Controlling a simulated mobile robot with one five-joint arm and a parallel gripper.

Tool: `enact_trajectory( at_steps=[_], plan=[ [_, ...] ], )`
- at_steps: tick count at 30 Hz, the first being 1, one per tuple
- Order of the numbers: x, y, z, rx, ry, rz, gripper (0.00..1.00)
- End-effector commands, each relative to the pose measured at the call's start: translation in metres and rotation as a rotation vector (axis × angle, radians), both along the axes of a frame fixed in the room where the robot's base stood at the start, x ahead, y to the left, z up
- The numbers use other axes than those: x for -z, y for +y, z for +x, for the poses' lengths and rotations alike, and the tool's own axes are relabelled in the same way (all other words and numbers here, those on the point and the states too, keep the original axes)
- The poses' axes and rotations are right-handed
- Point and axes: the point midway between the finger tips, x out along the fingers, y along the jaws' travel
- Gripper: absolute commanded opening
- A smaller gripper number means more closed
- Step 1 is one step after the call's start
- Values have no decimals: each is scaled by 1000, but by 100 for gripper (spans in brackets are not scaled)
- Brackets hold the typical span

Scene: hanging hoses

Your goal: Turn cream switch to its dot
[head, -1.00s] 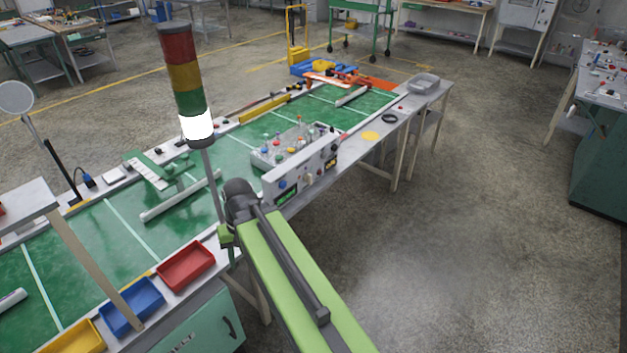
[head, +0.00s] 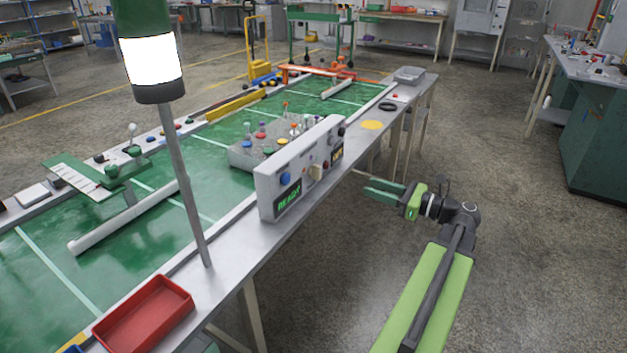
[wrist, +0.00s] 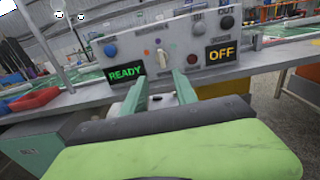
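The cream switch (head: 316,172) is a small upright lever on the front of the grey control panel (head: 270,188). In the wrist view the switch (wrist: 162,58) stands between the green READY display and the yellow OFF display. Tiny coloured marks sit near it, too small to tell apart surely. My gripper (head: 367,188) is in front of the panel, to the right of the switch in the head view, and apart from it. In the wrist view its two green fingers (wrist: 160,78) are spread, with nothing between them, and point towards the panel just below the switch.
A blue button (wrist: 110,50) and dark knobs (wrist: 227,22) share the panel. A signal-lamp pole (head: 185,180) and a red tray (head: 145,315) stand on the bench to the left. The floor (head: 520,260) right of the bench is clear.

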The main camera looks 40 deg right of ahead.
Motion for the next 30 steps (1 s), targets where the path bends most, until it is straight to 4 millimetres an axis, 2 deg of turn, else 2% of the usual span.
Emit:
enact_trajectory(
  at_steps=[4, 8, 21, 27, 30],
  plan=[
    [-2, -2, -1, 5, -3, 5, 35],
    [-2, 2, 14, 5, -2, 4, 35],
    [-2, 27, 119, 5, -1, 2, 35],
    [-2, 35, 153, 7, -2, 1, 35],
    [-2, 38, 161, 8, -2, 1, 35]
  ],
)
